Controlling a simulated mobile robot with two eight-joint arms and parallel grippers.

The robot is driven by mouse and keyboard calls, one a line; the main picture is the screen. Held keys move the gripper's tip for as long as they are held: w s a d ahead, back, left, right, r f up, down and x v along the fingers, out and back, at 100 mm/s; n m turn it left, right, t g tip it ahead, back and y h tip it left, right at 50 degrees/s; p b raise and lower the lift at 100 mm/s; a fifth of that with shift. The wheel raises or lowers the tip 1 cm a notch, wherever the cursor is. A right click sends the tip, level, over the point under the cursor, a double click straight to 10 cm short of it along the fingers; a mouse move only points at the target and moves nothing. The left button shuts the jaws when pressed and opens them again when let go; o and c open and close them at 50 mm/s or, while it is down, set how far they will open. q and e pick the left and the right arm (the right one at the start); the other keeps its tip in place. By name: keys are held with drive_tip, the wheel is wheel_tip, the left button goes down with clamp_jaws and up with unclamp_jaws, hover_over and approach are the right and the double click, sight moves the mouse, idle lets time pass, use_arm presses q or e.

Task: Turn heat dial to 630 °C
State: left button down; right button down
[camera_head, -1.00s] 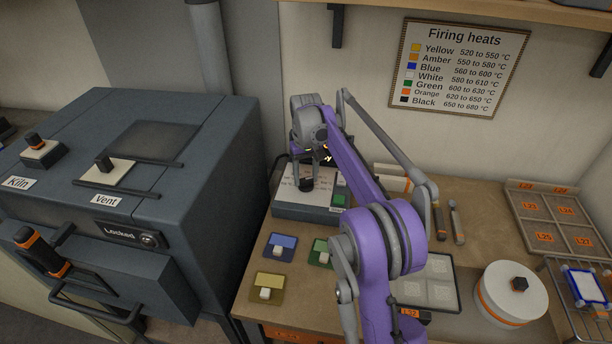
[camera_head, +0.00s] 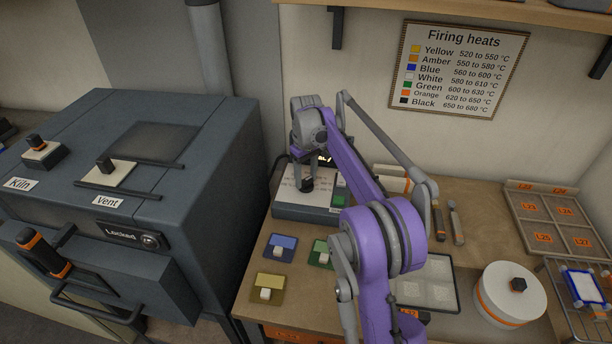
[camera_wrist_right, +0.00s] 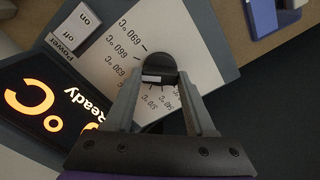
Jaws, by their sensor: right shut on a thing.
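The heat dial is a dark round knob (camera_wrist_right: 157,68) on the pale scale face of the controller box (camera_head: 303,209). My right gripper (camera_head: 306,184) reaches down onto the dial and is shut on it. In the right wrist view its two fingers (camera_wrist_right: 160,88) sit on either side of the knob. Temperature marks ring the dial, with 630, 660 and 690 °C among the readable ones. A white mark shows on the knob, but I cannot tell its exact setting. A lit display (camera_wrist_right: 45,112) reads "Ready" and "°C"; its number is cut off. My left gripper is not in view.
A dark kiln (camera_head: 130,200) with Kiln and Vent switches and a "Locked" sign stands at left. Blue (camera_head: 281,246), green and yellow pads lie before the controller. A firing heats chart (camera_head: 458,68) hangs on the wall. A white round turntable (camera_head: 511,292) stands at right.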

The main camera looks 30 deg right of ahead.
sight(306, 180)
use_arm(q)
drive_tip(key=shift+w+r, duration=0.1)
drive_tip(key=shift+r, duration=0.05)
use_arm(e)
drive_tip(key=shift+n, duration=1)
drive_tip(key=shift+c, duration=1.2)
unclamp_jaws()
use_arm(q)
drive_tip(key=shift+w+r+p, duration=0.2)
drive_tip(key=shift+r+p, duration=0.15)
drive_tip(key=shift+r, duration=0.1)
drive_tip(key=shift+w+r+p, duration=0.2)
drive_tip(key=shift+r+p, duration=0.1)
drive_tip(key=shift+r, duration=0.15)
use_arm(e)
wheel_tip(306, 180, up, 11)
drive_tip(key=shift+s, duration=0.1)
